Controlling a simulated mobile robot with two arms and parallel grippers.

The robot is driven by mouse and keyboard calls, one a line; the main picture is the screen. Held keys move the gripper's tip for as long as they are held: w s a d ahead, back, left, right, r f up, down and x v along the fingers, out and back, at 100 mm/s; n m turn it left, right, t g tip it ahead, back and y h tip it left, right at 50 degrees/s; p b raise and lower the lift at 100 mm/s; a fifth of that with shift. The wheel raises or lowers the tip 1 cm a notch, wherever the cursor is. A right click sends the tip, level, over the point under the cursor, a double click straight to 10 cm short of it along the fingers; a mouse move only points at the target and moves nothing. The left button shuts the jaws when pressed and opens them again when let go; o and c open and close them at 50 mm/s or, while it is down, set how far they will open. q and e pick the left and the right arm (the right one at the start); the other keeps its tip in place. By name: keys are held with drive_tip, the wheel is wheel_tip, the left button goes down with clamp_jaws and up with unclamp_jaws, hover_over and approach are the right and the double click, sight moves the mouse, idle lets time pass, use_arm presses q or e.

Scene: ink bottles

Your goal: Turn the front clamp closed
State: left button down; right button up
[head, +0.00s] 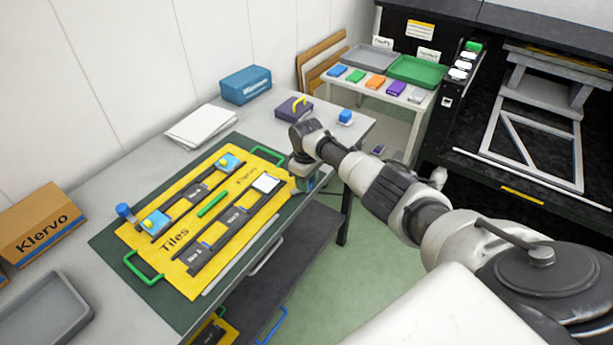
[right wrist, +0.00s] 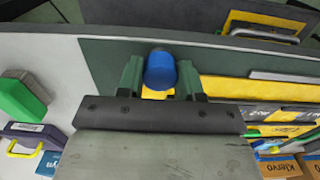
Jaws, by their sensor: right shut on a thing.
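The yellow tile board (head: 178,258) lies on a dark green mat (head: 118,246) on the grey table. A round blue clamp knob (right wrist: 160,70) sits between the green fingers of my right gripper (right wrist: 158,76), which is shut on it. In the head view my right gripper (head: 304,182) is at the right end of the board, and the wrist hides most of the knob there. Another blue knob (head: 123,211) stands upright at the board's left end. How far the held knob is turned cannot be told. My left gripper is not in view.
A purple case (head: 293,108) and a blue box (head: 246,85) stand behind the board. White sheets (head: 200,126) lie at the back. A cardboard box (head: 43,226) and grey tray (head: 45,312) are at left. Green floor lies below the table's right edge.

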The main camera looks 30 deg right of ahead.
drive_tip(key=m+p, duration=0.2)
drive_tip(key=m, duration=0.4)
drive_tip(key=shift+r+m, duration=0.15)
drive_tip(key=shift+m, duration=0.15)
drive_tip(key=m+p, duration=0.1)
drive_tip(key=m, duration=0.4)
drive_tip(key=shift+w+m+p, duration=0.1)
drive_tip(key=shift+m+p, duration=0.2)
drive_tip(key=shift+m, duration=0.1)
drive_tip(key=shift+d, duration=0.1)
drive_tip(key=o, duration=0.9)
drive_tip(key=shift+r+p, duration=0.35)
drive_tip(key=shift+r, duration=0.05)
wheel_tip(320, 180, up, 9)
drive_tip(key=shift+f+p, duration=0.2)
drive_tip(key=shift+p, duration=0.55)
drive_tip(key=shift+r, duration=0.65)
